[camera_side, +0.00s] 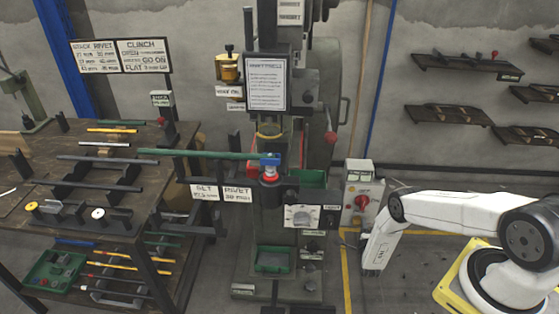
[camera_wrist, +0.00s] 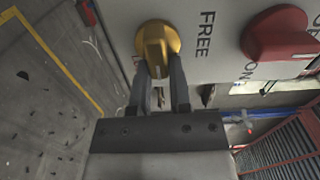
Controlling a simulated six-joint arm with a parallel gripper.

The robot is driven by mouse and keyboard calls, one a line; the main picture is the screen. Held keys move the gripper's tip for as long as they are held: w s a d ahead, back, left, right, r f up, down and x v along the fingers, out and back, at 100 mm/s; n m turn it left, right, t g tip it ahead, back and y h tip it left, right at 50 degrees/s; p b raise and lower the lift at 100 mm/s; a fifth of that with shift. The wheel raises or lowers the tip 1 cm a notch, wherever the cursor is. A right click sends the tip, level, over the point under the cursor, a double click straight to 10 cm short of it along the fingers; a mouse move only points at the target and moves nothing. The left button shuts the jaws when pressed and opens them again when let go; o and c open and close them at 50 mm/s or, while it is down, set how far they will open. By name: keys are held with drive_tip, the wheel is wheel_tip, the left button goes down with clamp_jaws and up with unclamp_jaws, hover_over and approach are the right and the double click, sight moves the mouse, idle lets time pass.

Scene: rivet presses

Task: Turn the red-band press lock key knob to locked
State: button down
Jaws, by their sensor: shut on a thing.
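The yellow lock key knob (camera_wrist: 157,40) is on a pale panel at the top of the wrist view, with the word FREE (camera_wrist: 207,32) printed to its right. Its grip ridge runs roughly up and down the picture. My gripper (camera_wrist: 160,68) is shut on the knob, one finger on each side of the ridge. My fingers are hard to make out there. The press (camera_side: 270,135) beside the box has a red ring (camera_side: 269,178) at its middle.
A large red knob (camera_wrist: 279,33) sits right of FREE on the same panel, close to my gripper. A dark workbench (camera_side: 60,178) with rods stands left of the press. Wall shelves (camera_side: 460,62) hang at the right. Yellow floor lines (camera_side: 346,275) run near the box.

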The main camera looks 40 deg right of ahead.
drive_tip(key=shift+f+m, duration=0.1)
drive_tip(key=shift+m, duration=0.2)
drive_tip(key=c, duration=0.6)
unclamp_jaws()
drive_tip(key=shift+o, duration=0.2)
drive_tip(key=shift+a, duration=0.1)
drive_tip(key=v, duration=0.7)
drive_tip(key=shift+s+a, duration=0.25)
drive_tip(key=shift+s, duration=0.05)
